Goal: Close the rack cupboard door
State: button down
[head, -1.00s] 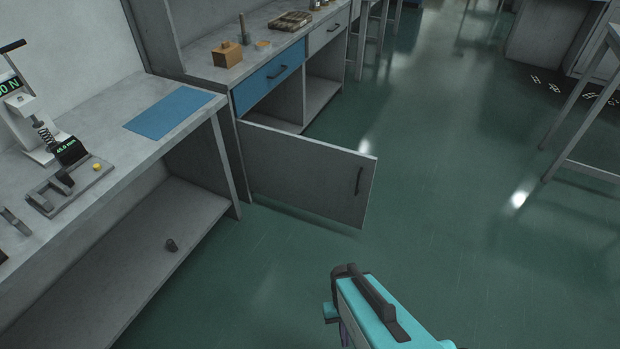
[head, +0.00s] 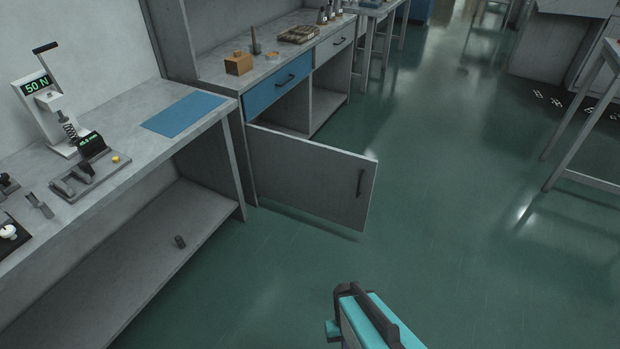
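The rack cupboard door (head: 300,180) is a grey panel standing wide open, swung out over the floor from its left edge at the cupboard. Its dark bar handle (head: 360,183) is near the free right edge. The cupboard (head: 287,108) under the blue drawer (head: 277,88) shows an open front, with its lower part hidden behind the door. My gripper (head: 352,302), teal and dark, shows at the bottom edge, nearer to me than the door and apart from it. Its fingers cannot be made out.
A table frame (head: 580,140) stands at right. The green floor right of the door is clear.

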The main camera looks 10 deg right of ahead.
aim_at(328, 183)
jog(key=u, duration=0.15)
jog(key=i, duration=0.95)
jog(key=u, duration=0.95)
jog(key=k, duration=0.35)
jog(key=u, duration=0.55)
